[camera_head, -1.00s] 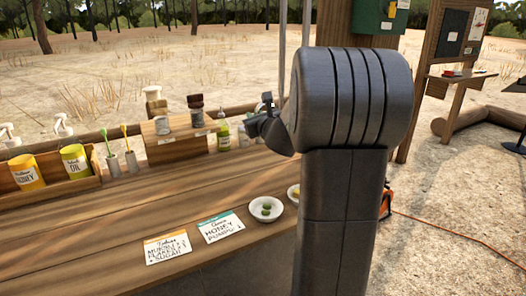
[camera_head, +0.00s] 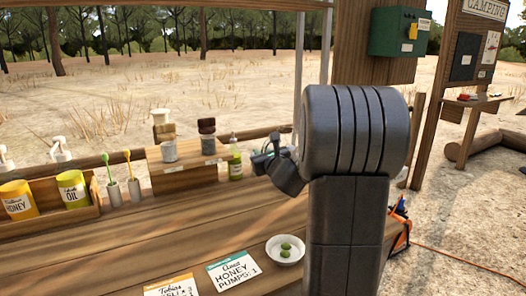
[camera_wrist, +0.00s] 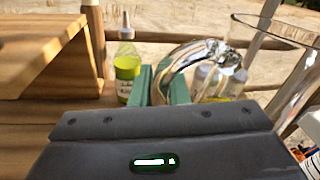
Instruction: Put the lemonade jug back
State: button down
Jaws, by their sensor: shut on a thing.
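The lemonade jug (camera_wrist: 292,88) is clear glass and shows at the right of the wrist view, cut off by the frame edge. Its curved, shiny handle (camera_wrist: 182,62) reaches left to my gripper (camera_wrist: 158,86). The teal fingers are shut on the handle. In the head view my gripper (camera_head: 264,157) is left of my dark arm, above the wooden counter (camera_head: 190,225). The jug's body is hidden behind my arm there. I cannot tell whether the jug touches a surface.
A green-yellow bottle (camera_wrist: 127,68) stands just beyond my gripper, beside a wooden riser (camera_head: 180,178) with spice jars. A white bowl (camera_head: 285,262) with green fruit and label cards (camera_head: 233,270) lie on the counter. Honey and oil tins (camera_head: 73,190) stand in a rack at left.

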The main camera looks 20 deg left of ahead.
notch_tip(320, 180, down, 3)
jog(key=shift+f+b, duration=0.15)
jog(key=shift+b, duration=0.45)
jog(key=c, duration=1.4)
grip_release()
jog(key=shift+f, duration=0.15)
jog(key=shift+s, duration=0.1)
jog(key=v, duration=1.2)
